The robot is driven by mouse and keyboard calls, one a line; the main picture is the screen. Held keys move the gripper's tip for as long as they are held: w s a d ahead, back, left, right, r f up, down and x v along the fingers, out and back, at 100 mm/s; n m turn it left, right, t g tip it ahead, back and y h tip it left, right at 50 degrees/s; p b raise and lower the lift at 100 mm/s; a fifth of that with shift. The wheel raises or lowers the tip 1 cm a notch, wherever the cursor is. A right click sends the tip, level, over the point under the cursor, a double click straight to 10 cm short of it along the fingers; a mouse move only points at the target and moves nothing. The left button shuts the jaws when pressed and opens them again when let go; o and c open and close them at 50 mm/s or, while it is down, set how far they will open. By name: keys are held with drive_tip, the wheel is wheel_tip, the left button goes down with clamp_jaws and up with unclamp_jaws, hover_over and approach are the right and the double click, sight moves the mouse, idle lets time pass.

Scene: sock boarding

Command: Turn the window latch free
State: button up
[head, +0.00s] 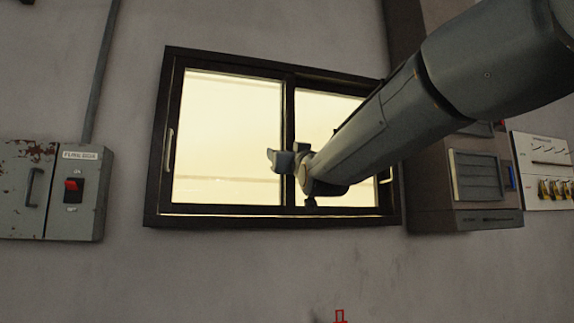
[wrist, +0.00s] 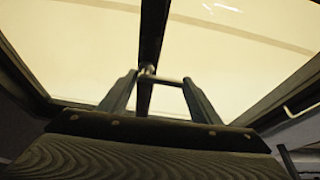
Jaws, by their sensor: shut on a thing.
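The window (head: 157,150) has a dark frame, two bright panes and a dark upright bar (head: 289,110) between them. My gripper (head: 284,160) is at the middle bar, below its mid-height. In the wrist view, my gripper (wrist: 158,80) has its two fingers on either side of a small, pale metal latch (wrist: 150,70). The latch has a rounded knob and a thin bar lying crosswise between the fingers, in front of the middle bar. The gripper is shut on the latch. In the head view the latch is hidden behind my gripper and arm.
A pale handle (head: 170,149) is on the window's left side, and another (head: 386,176) on the right. A grey fuse box (head: 75,205) with a red switch is left on the wall. A dark cabinet (head: 450,213) and a panel with yellow parts (head: 545,150) are at right.

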drive_tip(key=shift+a+m, duration=0.1)
drive_tip(key=shift+m, duration=0.3)
drive_tip(key=o, duration=1)
drive_tip(key=b+v, duration=0.3)
drive_tip(key=v, duration=0.5)
drive_tip(key=shift+a+r, duration=0.1)
drive_tip(key=shift+a, duration=0.05)
